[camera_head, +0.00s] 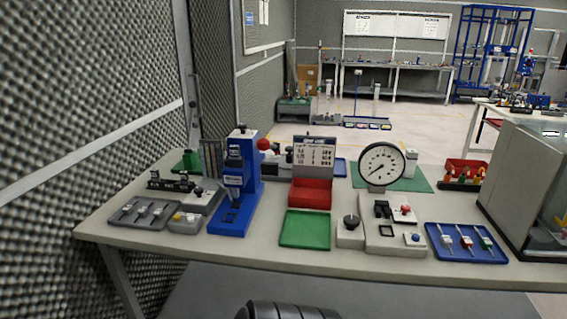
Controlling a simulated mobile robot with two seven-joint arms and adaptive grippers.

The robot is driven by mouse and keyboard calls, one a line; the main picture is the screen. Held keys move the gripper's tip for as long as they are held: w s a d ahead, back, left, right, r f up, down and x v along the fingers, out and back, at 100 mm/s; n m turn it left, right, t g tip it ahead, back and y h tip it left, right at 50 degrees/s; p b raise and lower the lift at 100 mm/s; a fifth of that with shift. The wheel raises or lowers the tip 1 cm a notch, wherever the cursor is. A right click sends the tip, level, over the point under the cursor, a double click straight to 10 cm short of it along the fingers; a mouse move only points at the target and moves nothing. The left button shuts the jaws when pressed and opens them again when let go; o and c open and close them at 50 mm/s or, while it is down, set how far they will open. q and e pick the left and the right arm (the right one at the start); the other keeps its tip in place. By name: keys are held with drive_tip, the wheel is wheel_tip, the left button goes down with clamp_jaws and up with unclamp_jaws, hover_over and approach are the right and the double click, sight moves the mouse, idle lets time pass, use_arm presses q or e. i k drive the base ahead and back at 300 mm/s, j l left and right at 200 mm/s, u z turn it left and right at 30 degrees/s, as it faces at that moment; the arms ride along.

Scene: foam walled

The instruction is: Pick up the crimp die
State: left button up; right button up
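I cannot pick out the crimp die for certain at this size. A blue press (238,185) with a red ball knob stands on the left half of the table. To its left, a dark rack (171,182) carries small dark blocks. In front of the rack, a grey tray (126,220) holds several small metal pieces. Neither of my grippers shows in the view.
The table (265,255) also bears a green mat (305,228), a red bin (310,194), a dial gauge (381,164), a blue tray (434,240) with small tools and a grey cabinet (510,175) at right. A foam wall (90,100) runs close on the left.

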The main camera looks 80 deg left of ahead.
sight(235, 150)
drive_tip(key=u, duration=3.4)
